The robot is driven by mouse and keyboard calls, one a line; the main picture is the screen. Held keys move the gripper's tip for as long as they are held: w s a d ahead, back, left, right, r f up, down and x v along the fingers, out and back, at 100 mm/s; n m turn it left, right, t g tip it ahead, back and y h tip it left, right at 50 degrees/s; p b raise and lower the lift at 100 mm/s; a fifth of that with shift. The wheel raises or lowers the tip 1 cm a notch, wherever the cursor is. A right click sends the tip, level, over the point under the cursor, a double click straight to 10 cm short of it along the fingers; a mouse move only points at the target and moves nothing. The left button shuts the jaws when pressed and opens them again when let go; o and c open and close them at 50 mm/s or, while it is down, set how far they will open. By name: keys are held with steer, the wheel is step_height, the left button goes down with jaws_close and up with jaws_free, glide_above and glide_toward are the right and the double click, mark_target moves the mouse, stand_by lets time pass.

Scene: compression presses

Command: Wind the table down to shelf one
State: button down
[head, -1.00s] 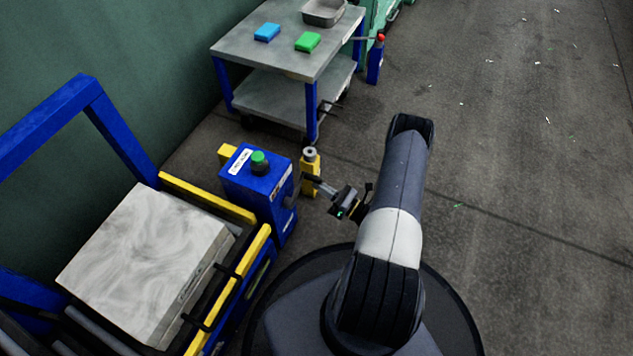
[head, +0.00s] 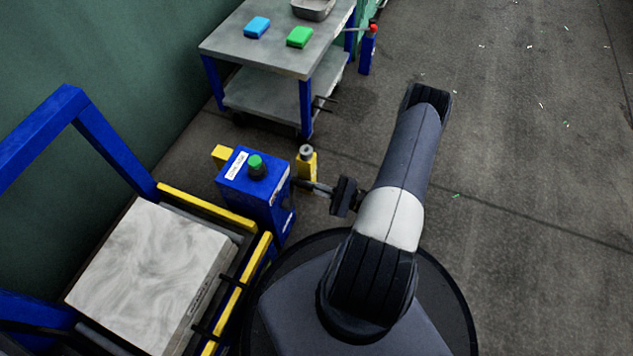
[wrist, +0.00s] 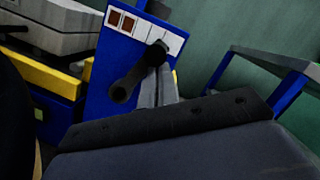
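A blue crank box (head: 262,205) with a green button on top stands beside the lift table (head: 150,275), whose platform carries a pale marbled slab. In the wrist view the box face (wrist: 100,75) has a strip of small windows, two brown and others white. A dark crank arm (wrist: 133,80) runs from its hub at lower left up to the crank handle (wrist: 157,52). My gripper (wrist: 158,72) has its two grey fingers close together at the handle and seems closed on it. In the head view my gripper (head: 308,186) reaches the box's right side.
A yellow post (head: 306,165) stands just behind my gripper. A grey cart (head: 275,45) with a blue block, a green block and a grey tray is farther back. A blue post with a red top (head: 369,50) stands beside it.

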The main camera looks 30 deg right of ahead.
steer(key=shift+s+a+r+n+g, duration=0.25)
steer(key=shift+a+n, duration=0.1)
steer(key=shift+n, duration=0.3)
steer(key=shift+s+a+r+n+g, duration=0.15)
steer(key=shift+s+a+n, duration=0.15)
steer(key=shift+n, duration=0.4)
steer(key=shift+s+a+r+n+g, duration=0.2)
steer(key=shift+a+n, duration=0.15)
steer(key=shift+n, duration=0.3)
